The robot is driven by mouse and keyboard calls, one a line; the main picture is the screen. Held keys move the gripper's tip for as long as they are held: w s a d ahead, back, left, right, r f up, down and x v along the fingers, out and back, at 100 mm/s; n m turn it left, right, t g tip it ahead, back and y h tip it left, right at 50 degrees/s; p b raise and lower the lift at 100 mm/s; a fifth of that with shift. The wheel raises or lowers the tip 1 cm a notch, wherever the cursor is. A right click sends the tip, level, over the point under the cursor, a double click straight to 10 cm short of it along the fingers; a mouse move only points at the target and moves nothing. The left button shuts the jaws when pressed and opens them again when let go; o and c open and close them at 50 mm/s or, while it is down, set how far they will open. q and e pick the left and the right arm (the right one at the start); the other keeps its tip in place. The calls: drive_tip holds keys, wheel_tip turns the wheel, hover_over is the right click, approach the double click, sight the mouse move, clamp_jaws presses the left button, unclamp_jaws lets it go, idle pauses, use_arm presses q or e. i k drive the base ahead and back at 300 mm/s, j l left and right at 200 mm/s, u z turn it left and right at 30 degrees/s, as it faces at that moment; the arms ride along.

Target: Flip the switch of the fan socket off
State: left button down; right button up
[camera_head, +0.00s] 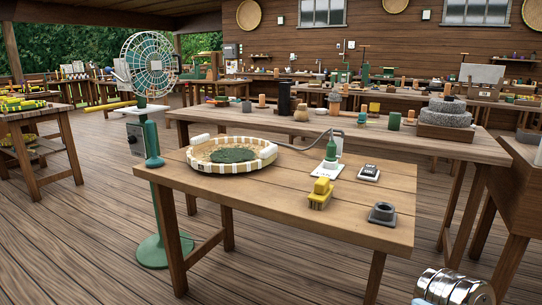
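A standing fan (148,65) with a round wire cage stands on a green pole and base left of the near table. A grey box with a dark knob (136,138) sits on its pole. On the near table, a white plate (322,171) carries a green upright piece (331,152), with a grey cable running left from it. Beside it is a small white block with a black top (368,173). I cannot tell which of these is the fan socket's switch, nor its position. Neither gripper's fingers show; a silver cylindrical part, apparently of my arm, shows at the bottom right.
A longer table with stone discs (447,112) stands behind. Floor at the front left is clear.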

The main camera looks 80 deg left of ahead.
sight(370, 169)
drive_tip(key=u, duration=0.7)
